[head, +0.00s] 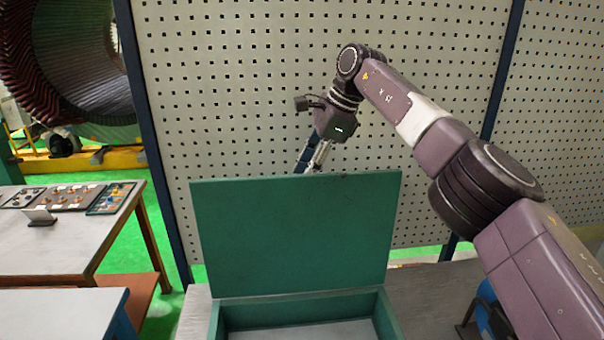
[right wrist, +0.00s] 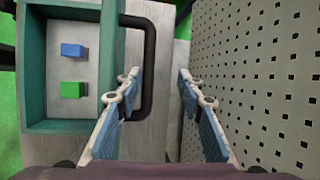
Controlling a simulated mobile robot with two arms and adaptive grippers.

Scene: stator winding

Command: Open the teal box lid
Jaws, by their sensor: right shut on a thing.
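The teal box (head: 388,318) stands on the table with its lid (head: 295,235) raised about upright, and its inside is partly visible. My right gripper (head: 312,166) is behind the lid's top edge, which hides its fingertips in the head view. The open box (right wrist: 33,70) also shows there. My left gripper is not in view.
A blue block (right wrist: 72,50) and a green block (right wrist: 72,90) lie inside the box. A perforated panel (head: 250,90) stands close behind the lid and my right arm. A side table (head: 60,245) with trays of small parts is at the left.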

